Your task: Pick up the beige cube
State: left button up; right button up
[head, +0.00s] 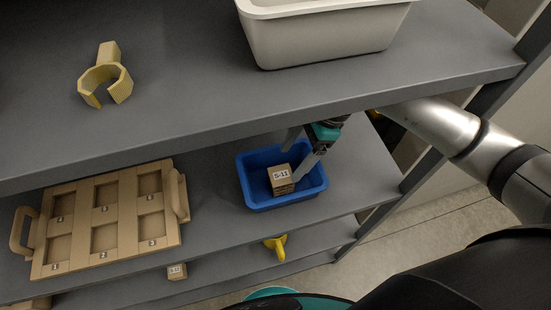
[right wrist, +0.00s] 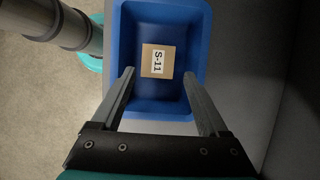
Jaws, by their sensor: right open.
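The beige cube (head: 281,180) with an "S-11" label lies inside the blue bin (head: 246,190) on the middle shelf. In the right wrist view the cube (right wrist: 157,61) sits on the floor of the bin (right wrist: 196,58), ahead of the fingertips. My right gripper (head: 300,155) reaches in under the upper shelf, its fingers over the bin. In the right wrist view the gripper (right wrist: 162,75) is open and empty, one finger on each side of the line to the cube. My left gripper is not in view.
The upper shelf (head: 190,110) overhangs the bin, bearing a yellow clamp-like piece (head: 105,77) and a white tub (head: 320,38). A beige compartment tray (head: 110,260) with handles stands left of the bin. Below are another small labelled cube (head: 177,271) and a yellow object (head: 277,246).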

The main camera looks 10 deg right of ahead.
aim_at(283, 174)
jog(key=x, duration=0.7)
jog(key=shift+s+f, duration=0.2)
jog(key=shift+f, duration=0.1)
jog(key=shift+c, duration=0.2)
jog(key=shift+r, duration=0.1)
jog(key=c, duration=1.1)
